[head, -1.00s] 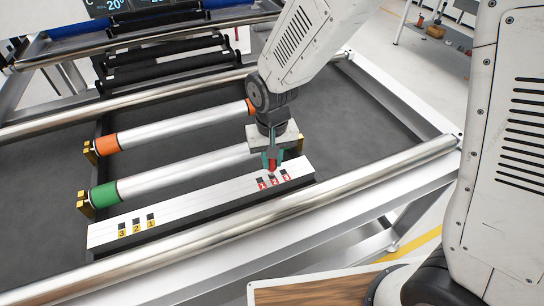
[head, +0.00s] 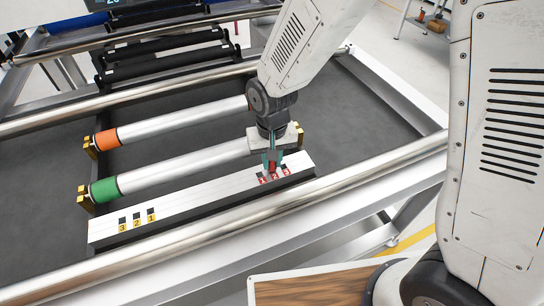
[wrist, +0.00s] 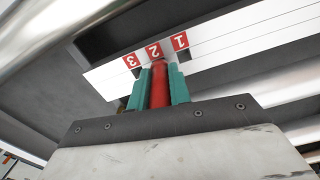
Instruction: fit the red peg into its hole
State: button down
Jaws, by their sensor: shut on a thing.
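The red peg (wrist: 160,86) is held between the teal fingers of my gripper (wrist: 160,90). The gripper also shows in the head view (head: 272,160), pointing down at the right end of the white board (head: 190,201). The board carries red labels 3, 2 and 1 at that end. In the wrist view the peg's far end is at the red label 2 (wrist: 154,50), on the middle spot. The hole there is hidden behind the peg and fingers. I cannot tell whether the peg tip is in the hole or just above it.
Yellow labels with dark holes (head: 137,217) are at the board's left end. Behind the board lie a green-banded roller (head: 160,170) and an orange-banded roller (head: 165,125). A metal rail (head: 250,218) runs along the front.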

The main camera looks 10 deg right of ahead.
jog(key=shift+f, duration=0.5)
jog(key=c, duration=1.2)
grip_release()
notch_tip(320, 180, up, 8)
jog(key=shift+f, duration=0.1)
jog(key=s+d+r+m+t, duration=0.1)
jog(key=s+d+r, duration=1.6)
jog(key=s+d, duration=0.2)
jog(key=shift+d+r, duration=0.3)
jog(key=shift+d, duration=0.6)
